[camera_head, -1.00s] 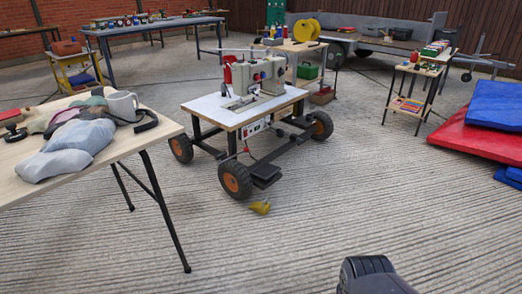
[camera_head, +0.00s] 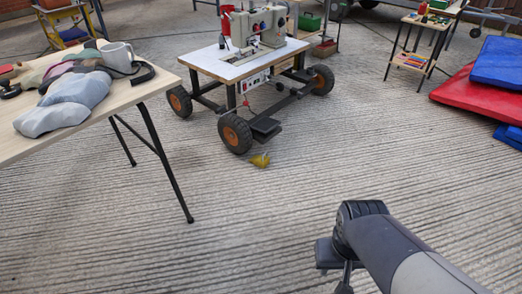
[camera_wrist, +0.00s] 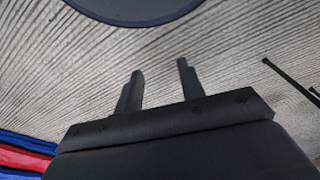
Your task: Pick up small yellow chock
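The small yellow chock (camera_head: 260,160) lies on the ridged concrete floor in the head view, just right of the front orange-hubbed wheel of the sewing machine cart. My gripper (camera_wrist: 158,75) shows in the wrist view with its two dark fingers apart and nothing between them. In the head view my arm reaches in from the lower right, well short of the chock. The gripper's fingertips are mostly hidden or cut off there. The chock is not visible in the wrist view.
The sewing machine cart (camera_head: 228,70) on wheels stands behind the chock. Blue and red mats (camera_head: 470,95) lie at the right. The floor between is clear.

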